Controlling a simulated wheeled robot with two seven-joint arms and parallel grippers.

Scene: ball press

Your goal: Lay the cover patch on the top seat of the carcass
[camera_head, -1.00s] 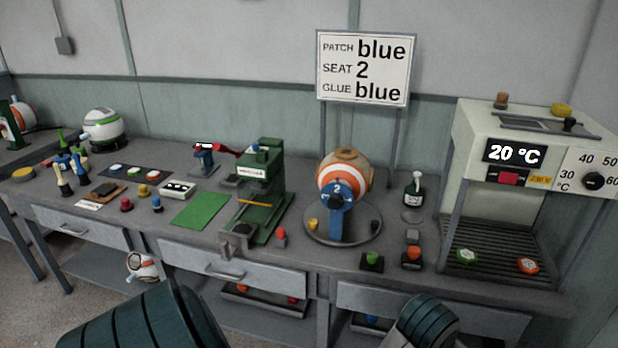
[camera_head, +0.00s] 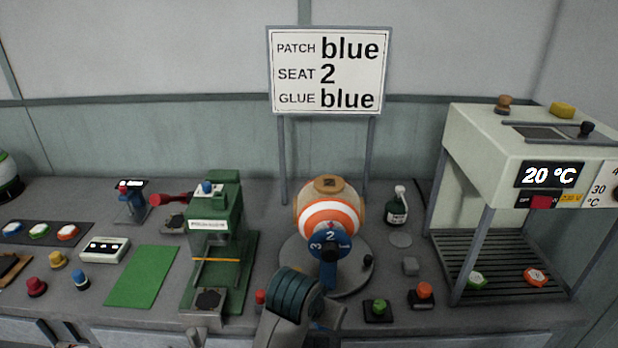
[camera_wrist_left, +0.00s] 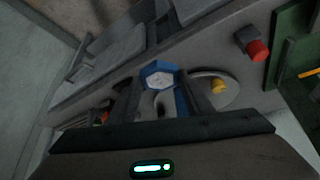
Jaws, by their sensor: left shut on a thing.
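The carcass (camera_head: 329,212) is a tan ball with an orange and white band on a round grey turntable (camera_head: 354,280). A small dark square seat (camera_head: 329,183) shows on its top. A blue dial (camera_head: 330,238) with numbers 3, 2 and 1 faces me. In the left wrist view, my left gripper (camera_wrist_left: 162,98) is shut on a blue-rimmed hexagonal patch (camera_wrist_left: 158,76) with a pale face. The turntable edge shows behind it. In the head view an arm of mine covers the turntable's front left, and no fingertips show clearly. My right gripper is not in view.
A sign (camera_head: 327,70) reads patch blue, seat 2, glue blue. The green press (camera_head: 215,240) stands left of the turntable. A dark bottle (camera_head: 397,208) and a heater reading 20 °C (camera_head: 480,150) stand right. Green and orange buttons (camera_head: 421,295) sit at the front edge.

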